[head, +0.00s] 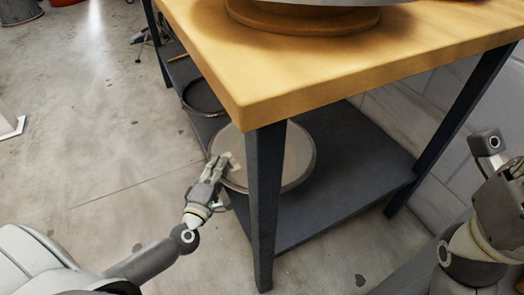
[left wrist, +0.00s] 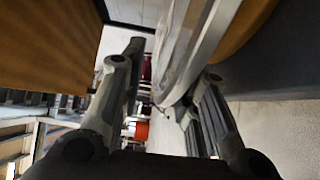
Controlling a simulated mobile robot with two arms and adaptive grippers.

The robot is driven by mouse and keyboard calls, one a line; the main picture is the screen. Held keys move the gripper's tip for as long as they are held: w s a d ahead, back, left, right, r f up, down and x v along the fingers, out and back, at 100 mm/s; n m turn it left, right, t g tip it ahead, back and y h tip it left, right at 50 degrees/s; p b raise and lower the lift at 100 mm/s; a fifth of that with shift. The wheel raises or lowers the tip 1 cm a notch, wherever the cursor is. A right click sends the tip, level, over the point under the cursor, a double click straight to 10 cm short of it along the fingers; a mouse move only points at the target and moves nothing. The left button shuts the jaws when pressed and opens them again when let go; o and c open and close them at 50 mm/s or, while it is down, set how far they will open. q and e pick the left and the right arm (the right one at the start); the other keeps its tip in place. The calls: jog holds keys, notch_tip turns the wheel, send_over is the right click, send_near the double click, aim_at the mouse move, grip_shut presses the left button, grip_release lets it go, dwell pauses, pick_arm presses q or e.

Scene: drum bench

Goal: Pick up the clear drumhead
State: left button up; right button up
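The clear drumhead (head: 298,158) is a round, pale disc with a grey rim. It lies on the dark lower shelf of the bench, partly hidden behind the front table leg. My left gripper (head: 222,164) is at the drumhead's left edge, just outside the leg. In the left wrist view the drumhead's rim (left wrist: 207,35) runs between the two open fingers of the gripper (left wrist: 172,65). The rim is close to the right finger, with a gap to the left finger. My right arm shows at the right edge of the head view, but its gripper cannot be seen.
The wooden bench top (head: 330,72) overhangs the shelf, and its dark front leg (head: 264,205) stands beside my left gripper. Another round dark-rimmed item (head: 203,97) lies farther back on the shelf (head: 350,185).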

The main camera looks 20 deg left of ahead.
pick_arm(q)
jog(key=shift+w+a, duration=0.15)
jog(key=shift+w, duration=1.2)
jog(key=shift+c, duration=0.5)
grip_shut()
